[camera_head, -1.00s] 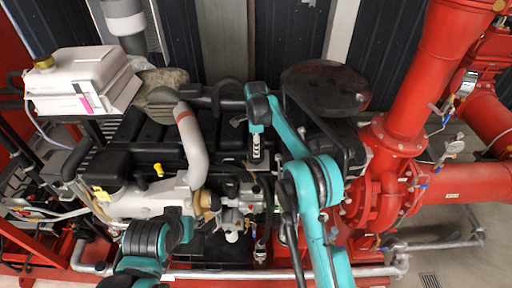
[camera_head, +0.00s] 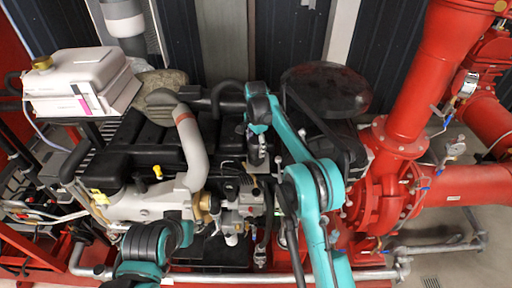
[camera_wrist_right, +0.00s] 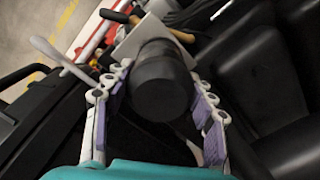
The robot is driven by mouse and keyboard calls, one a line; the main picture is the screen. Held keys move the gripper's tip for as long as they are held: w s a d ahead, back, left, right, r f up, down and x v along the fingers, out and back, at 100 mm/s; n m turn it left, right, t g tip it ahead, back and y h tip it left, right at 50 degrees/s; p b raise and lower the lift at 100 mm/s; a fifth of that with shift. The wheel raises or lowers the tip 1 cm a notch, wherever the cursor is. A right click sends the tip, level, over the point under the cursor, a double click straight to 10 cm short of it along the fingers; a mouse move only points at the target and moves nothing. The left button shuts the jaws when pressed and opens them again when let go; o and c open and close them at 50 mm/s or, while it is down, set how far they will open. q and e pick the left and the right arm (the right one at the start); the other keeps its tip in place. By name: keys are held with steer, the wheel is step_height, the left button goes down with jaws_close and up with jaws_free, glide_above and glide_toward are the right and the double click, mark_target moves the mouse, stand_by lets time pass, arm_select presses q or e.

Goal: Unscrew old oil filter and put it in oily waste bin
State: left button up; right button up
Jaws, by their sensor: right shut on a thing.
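The old oil filter (camera_wrist_right: 165,85), a dark cylinder with a rounded end, stands between the fingers of my right gripper (camera_wrist_right: 160,80) in the right wrist view. The white finger links with purple pads lie on both sides of it, and the gripper is shut on it. In the head view my right gripper (camera_head: 257,155) points down over the engine, and the filter cannot be made out there. Whether the filter is still on its thread is hidden. My left arm shows at the bottom left, but its gripper is not in view. No oily waste bin is seen.
The black and grey engine (camera_head: 120,145) fills the middle. A white tank (camera_head: 80,80) stands at the upper left, a dark round-topped part (camera_head: 325,88) behind my right arm. Red pump pipes (camera_head: 420,80) crowd the right. A lever (camera_wrist_right: 62,60) is near the left finger.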

mark_target(256, 144)
steer(key=shift+r+p, duration=1.2)
steer(key=shift+r, duration=1.1)
steer(key=shift+s, duration=0.1)
steer(key=shift+s+r+b, duration=0.2)
steer(key=shift+s+b, duration=0.45)
steer(key=shift+s, duration=0.3)
steer(key=s, duration=0.1)
steer(key=s+r+b, duration=0.1)
steer(key=s, duration=0.3)
steer(key=shift+r, duration=0.3)
steer(key=shift+f, duration=0.1)
